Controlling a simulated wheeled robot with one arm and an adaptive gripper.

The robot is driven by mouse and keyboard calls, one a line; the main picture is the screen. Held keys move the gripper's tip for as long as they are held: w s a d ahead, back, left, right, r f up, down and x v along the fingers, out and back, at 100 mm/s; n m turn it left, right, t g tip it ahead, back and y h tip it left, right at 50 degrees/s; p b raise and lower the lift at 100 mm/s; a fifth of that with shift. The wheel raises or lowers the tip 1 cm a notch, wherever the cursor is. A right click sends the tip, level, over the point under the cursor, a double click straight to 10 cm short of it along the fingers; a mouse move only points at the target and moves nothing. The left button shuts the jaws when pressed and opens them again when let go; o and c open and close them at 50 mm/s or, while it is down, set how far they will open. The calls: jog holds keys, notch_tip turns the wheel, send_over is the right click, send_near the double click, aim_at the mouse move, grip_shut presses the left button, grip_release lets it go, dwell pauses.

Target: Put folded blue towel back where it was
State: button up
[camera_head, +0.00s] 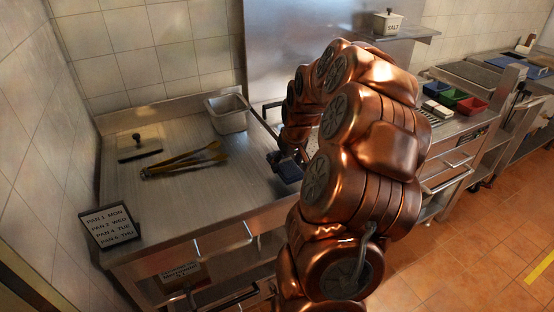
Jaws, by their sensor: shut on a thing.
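My copper-coloured arm reaches from the front over the steel counter (190,193). My gripper (281,158) is small and dark in this view, at the right part of the counter by the grill's left side. It is shut on a dark blue thing (291,173), which looks like the folded blue towel. My arm hides part of the area behind and right of it. I cannot tell whether the towel touches the counter.
Brass-coloured tongs (185,160), a flat press with a black knob (139,143) and a steel pan (228,114) stand on the counter. A menu sign (110,228) stands at the front left. Green (453,97) and red (472,106) containers sit at right.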

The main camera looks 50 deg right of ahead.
jog(key=w, duration=0.2)
jog(key=w+d+p, duration=0.1)
jog(key=w, duration=0.1)
jog(key=shift+w+d+f+p, duration=0.1)
jog(key=shift+w+p, duration=0.2)
jog(key=shift+w, duration=0.05)
jog(key=shift+w+d+f, duration=0.1)
jog(key=shift+w+f, duration=0.1)
jog(key=shift+w, duration=0.2)
jog(key=shift+f+p, duration=1.15)
jog(key=shift+f, duration=0.6)
jog(key=shift+f+b, duration=0.2)
jog(key=shift+b, duration=0.1)
jog(key=o, duration=1.1)
jog(key=shift+r, duration=0.1)
